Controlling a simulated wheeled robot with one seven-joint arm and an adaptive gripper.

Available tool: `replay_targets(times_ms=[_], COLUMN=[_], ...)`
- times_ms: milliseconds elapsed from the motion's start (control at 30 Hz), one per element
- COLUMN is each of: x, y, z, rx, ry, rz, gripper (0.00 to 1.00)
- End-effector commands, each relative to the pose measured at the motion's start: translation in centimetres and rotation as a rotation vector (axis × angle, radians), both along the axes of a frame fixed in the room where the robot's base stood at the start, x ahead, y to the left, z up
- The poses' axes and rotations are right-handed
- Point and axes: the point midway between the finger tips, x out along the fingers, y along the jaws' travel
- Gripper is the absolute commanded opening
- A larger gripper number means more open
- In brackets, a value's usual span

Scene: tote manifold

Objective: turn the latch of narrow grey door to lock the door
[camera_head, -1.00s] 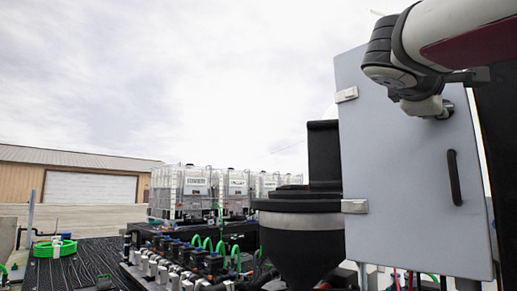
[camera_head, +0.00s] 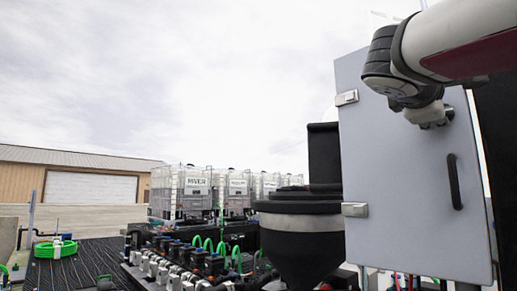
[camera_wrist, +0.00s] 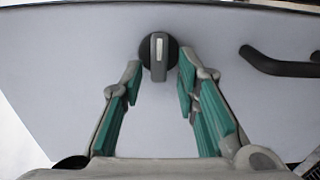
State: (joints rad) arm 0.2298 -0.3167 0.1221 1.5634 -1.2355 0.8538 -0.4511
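The narrow grey door (camera_head: 412,210) stands closed or nearly so at the right of the head view; I cannot tell which. Its latch (camera_wrist: 158,57) is a round dark knob with a pale raised grip bar, upright in the wrist view. My gripper (camera_wrist: 160,76) is open and empty in the wrist view. Its two teal-padded fingers point at the door, one on each side of the latch, with gaps showing on both sides. In the head view my arm hides the latch and most of the gripper.
A black bar handle (camera_head: 454,181) is on the door below my wrist; it also shows right of the fingers in the wrist view (camera_wrist: 280,66). Two hinges (camera_head: 354,210) are on the door's left edge. A black hopper (camera_head: 300,235) stands left of the door.

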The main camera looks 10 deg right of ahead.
Motion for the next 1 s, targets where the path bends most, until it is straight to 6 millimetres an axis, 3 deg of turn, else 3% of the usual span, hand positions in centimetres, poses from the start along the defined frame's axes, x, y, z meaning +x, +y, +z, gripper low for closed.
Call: replay_targets(times_ms=[367,1000], x=[-0.4,-6.9], y=[0.4,8.7], z=[0.1,0.0], rx=[0.001,0.000], ry=[-0.003,-0.002], rz=[-0.001,-0.001], gripper=[0.33,0.33])
